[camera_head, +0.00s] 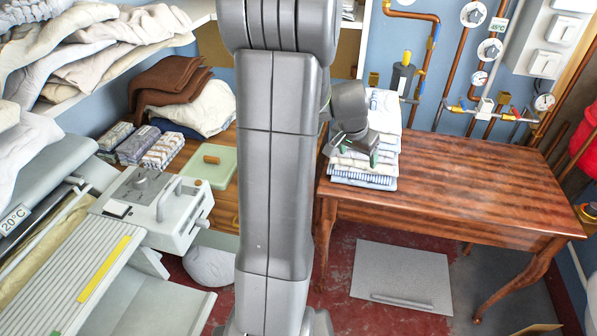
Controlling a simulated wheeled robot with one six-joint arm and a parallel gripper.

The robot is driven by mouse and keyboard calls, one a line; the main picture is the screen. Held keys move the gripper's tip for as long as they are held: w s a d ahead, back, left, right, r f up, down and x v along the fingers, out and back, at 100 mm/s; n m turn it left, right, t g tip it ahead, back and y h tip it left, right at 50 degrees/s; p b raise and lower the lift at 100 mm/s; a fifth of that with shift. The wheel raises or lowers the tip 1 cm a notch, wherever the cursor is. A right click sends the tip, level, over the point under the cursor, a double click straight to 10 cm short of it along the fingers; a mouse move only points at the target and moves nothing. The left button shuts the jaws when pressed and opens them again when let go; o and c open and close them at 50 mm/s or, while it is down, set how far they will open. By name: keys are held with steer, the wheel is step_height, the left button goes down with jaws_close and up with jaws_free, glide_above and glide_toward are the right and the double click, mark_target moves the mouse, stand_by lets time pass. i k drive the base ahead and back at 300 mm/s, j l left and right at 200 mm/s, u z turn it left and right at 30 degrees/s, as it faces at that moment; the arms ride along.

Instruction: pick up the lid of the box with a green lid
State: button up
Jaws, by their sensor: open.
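The pale green lid (222,172) lies flat at the left of my arm, on the wooden surface behind the white machine. It has a small brown handle (211,159) on top. The box under it can hardly be made out, and my arm column stands close to its right edge. My gripper (352,154) is open on the other side of my arm, at the stack of folded linen (362,178) on the wooden table. It is well apart from the lid. I cannot tell whether it touches the linen.
The wooden table (450,190) is clear right of the linen. Patterned folded cloths (163,150) and brown and white fabric (175,90) lie beside and behind the lid. The ironer (150,205) stands in front of it. Pipes and gauges (490,48) line the back wall.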

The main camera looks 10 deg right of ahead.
mark_target(216, 164)
steer(key=z, duration=0.25)
steer(key=i+u, duration=0.2)
steer(key=u, duration=0.2)
steer(key=i+j+u, duration=0.1)
steer(key=u, duration=0.3)
steer(key=i+l+u, duration=0.1)
steer(key=i+u, duration=0.3)
steer(key=k, duration=0.1)
